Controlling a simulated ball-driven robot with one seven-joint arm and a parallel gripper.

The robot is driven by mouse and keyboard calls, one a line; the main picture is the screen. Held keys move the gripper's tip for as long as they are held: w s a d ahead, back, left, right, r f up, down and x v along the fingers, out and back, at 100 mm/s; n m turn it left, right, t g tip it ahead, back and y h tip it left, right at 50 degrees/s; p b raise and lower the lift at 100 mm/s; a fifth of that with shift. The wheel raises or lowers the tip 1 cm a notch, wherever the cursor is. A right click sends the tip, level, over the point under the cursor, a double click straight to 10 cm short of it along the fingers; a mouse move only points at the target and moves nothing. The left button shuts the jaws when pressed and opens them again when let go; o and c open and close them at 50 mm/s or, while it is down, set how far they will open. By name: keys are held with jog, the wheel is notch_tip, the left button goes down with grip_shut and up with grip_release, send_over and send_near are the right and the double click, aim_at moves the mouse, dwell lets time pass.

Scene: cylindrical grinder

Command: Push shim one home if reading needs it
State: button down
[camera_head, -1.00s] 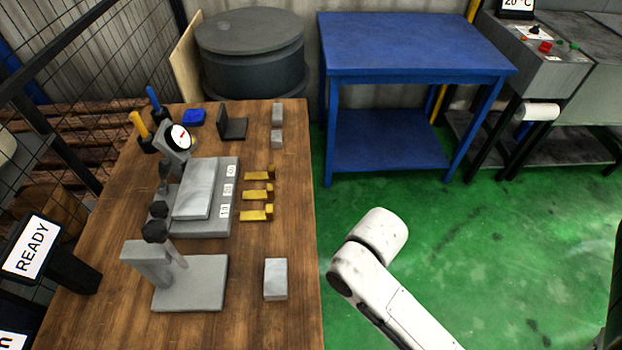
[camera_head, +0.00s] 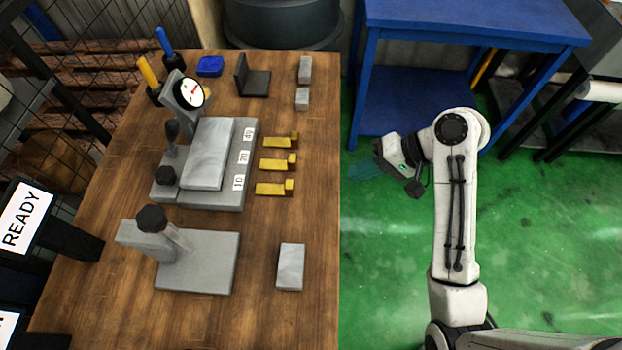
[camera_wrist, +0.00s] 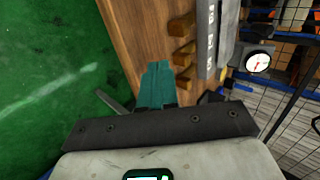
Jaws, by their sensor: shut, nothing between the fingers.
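Three brass shims, the near one (camera_head: 274,188), the middle one (camera_head: 278,164) and the far one (camera_head: 280,142), lie in a row on the wooden bench, right of a grey stepped fixture (camera_head: 213,198). White tags on the fixture seem to read 10, 20 and 40, near to far. Which shim is number one is not marked. The dial gauge (camera_head: 189,93) stands behind the fixture; its reading is too small to tell. My gripper (camera_head: 362,172), with teal fingers, is shut and empty, over the green floor just right of the bench. The wrist view shows the fingers (camera_wrist: 157,82) pointing along the bench edge, apart from the shims (camera_wrist: 185,52).
A grey stand with a black knob (camera_head: 197,262) and a grey block (camera_head: 290,267) are at the bench's near side. Two small blocks (camera_head: 305,70) and a black angle plate (camera_head: 253,78) are at the back. A blue table (camera_head: 475,22) stands behind my arm.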

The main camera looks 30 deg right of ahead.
aim_at(289, 184)
dwell(0.3)
jog(key=x, duration=0.9)
jog(key=shift+a, duration=0.1)
jog(key=w+a, duration=0.2)
jog(key=shift+a+f, duration=0.3)
jog(key=shift+a, duration=0.05)
jog(key=shift+w+a+p, duration=0.3)
jog(key=shift+w+a, duration=0.1)
jog(key=shift+a, duration=0.15)
jog(key=w+a+p, duration=0.2)
jog(key=a, duration=0.1)
jog(key=shift+w+a+r, duration=0.15)
jog(key=shift+w+a, duration=0.3)
jog(key=shift+a, duration=0.05)
